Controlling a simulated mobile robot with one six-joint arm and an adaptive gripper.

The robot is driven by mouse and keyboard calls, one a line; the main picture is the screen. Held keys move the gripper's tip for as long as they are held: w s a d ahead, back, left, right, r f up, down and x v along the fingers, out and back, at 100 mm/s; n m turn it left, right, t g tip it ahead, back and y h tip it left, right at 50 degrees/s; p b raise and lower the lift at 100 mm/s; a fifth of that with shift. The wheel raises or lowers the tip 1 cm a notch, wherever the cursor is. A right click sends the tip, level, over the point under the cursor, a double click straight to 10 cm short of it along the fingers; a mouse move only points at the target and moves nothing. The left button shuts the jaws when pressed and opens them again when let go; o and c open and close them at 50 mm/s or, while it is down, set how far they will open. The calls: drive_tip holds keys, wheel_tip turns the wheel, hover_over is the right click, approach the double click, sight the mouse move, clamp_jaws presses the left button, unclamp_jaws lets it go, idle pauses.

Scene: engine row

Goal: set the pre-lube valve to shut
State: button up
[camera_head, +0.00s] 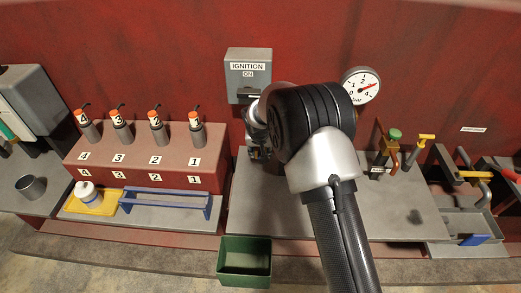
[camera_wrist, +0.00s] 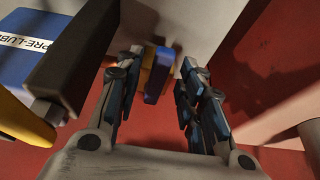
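A blue block with a "PRE-LUBE" label (camera_wrist: 38,45) is at the upper left of the wrist view, partly hidden by a dark bar. A small blue-ended part with a yellow piece beside it (camera_wrist: 157,82) shows in the gap between my fingers; I cannot tell if it is the valve's handle or if a finger touches it. My gripper (camera_wrist: 162,64) is open, its two fingers apart. In the head view my gripper (camera_head: 256,148) is small and low, below the ignition box, and my arm hides most of what is around it. The valve's setting cannot be read.
The ignition box (camera_head: 248,70) reads "ON". A pressure gauge (camera_head: 361,85) is on the red wall to the right. A green-knobbed valve (camera_head: 394,134) and yellow-handled parts (camera_head: 426,136) stand at right. A green bin (camera_head: 244,260) is in front; a numbered red rack (camera_head: 140,155) is left.

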clamp_jaws()
